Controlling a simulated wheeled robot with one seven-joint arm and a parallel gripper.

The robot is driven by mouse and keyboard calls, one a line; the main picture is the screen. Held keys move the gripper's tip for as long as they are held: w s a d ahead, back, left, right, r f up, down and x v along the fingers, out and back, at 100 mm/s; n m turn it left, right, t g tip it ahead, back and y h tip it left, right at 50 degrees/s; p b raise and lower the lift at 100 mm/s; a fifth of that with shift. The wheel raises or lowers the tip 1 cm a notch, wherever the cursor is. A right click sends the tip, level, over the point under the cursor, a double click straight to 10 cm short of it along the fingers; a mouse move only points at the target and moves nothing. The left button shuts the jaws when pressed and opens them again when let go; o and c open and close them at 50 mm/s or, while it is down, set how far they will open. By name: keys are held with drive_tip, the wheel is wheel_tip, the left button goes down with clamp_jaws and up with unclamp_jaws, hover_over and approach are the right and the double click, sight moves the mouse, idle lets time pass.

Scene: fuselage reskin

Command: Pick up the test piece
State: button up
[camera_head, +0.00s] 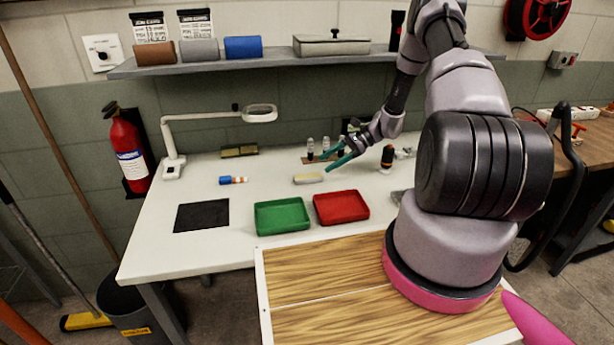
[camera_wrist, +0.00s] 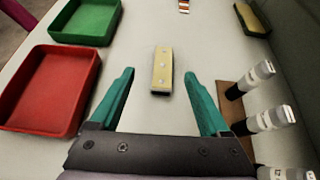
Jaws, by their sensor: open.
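The test piece looks like a small pale yellow bar with a few dots on its top. It lies on the white table in the head view (camera_head: 308,178), behind the red tray. In the wrist view the test piece (camera_wrist: 162,70) lies ahead of and between my fingertips, apart from both. My gripper (camera_head: 337,156) has teal fingers and is above the table, to the right of the bar. In the wrist view my gripper (camera_wrist: 158,80) is open with nothing between its fingers.
A green tray (camera_head: 282,231) and a red tray (camera_head: 341,221) stand at the table's front. Small bottles in a wooden rack (camera_wrist: 234,98) stand close to the right finger in the wrist view. A magnifier lamp (camera_head: 172,165) and black mat (camera_head: 202,229) are at left.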

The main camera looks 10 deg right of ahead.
sight(308, 176)
drive_tip(key=shift+w+a+f, duration=0.1)
drive_tip(key=shift+a+f, duration=0.75)
drive_tip(key=shift+f, duration=0.25)
drive_tip(key=x, duration=0.5)
drive_tip(key=shift+w+a+f, duration=0.25)
clamp_jaws()
